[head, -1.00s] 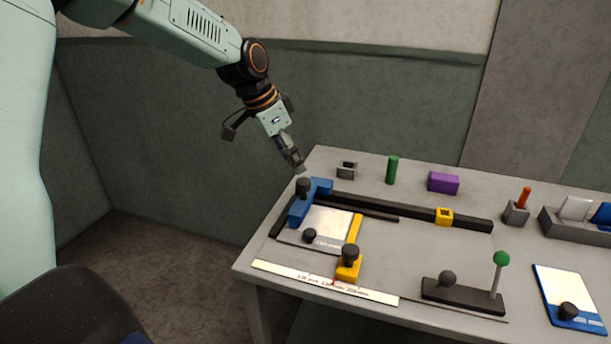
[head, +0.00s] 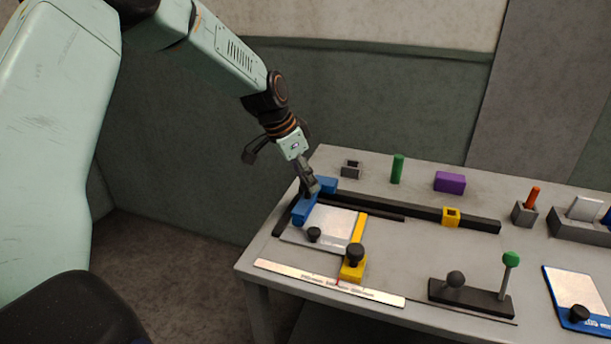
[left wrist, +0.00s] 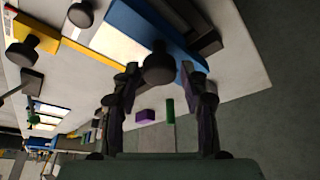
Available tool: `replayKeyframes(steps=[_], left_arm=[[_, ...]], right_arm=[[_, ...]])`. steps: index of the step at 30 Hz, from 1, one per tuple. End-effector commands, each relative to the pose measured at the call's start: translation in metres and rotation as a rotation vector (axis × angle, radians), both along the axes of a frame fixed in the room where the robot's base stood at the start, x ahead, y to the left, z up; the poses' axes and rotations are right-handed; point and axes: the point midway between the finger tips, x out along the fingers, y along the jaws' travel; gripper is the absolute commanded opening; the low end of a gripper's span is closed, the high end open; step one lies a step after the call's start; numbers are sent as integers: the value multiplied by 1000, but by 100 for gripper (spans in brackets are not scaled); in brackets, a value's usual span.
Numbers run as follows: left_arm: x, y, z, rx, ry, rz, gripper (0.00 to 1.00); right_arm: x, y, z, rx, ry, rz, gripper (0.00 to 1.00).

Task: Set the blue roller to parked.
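The blue roller (head: 304,210) is a blue bar with a black knob, at the left end of the dark rail on the table. My left gripper (head: 312,190) is at its knob, which it hides in the head view. In the left wrist view, the black knob (left wrist: 158,66) stands between the two open fingertips (left wrist: 160,75), with a small gap visible on each side. The blue bar (left wrist: 150,22) lies beyond the knob. I cannot tell how deep the knob sits between the fingers. My right gripper is not in view.
A silver plate with a black knob (head: 314,235) lies beside the roller. A yellow slider with a black knob (head: 354,262) stands at its right. A long scale strip (head: 330,283) lies along the front edge. A green cylinder (head: 397,169) and purple block (head: 450,183) stand behind the rail (head: 400,208).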

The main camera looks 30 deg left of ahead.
Motion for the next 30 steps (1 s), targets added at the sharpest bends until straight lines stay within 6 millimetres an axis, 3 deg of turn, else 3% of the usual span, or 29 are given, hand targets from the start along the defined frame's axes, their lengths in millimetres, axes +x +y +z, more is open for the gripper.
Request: replayKeyframes(steps=[14, 25, 30], left_arm=[[-1, 0, -1, 0, 1, 0, 1], [-1, -1, -2, 0, 3, -2, 0], [2, -13, -2, 1, 4, -4, 0]], right_arm=[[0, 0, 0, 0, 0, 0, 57], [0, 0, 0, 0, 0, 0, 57], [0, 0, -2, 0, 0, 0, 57]])
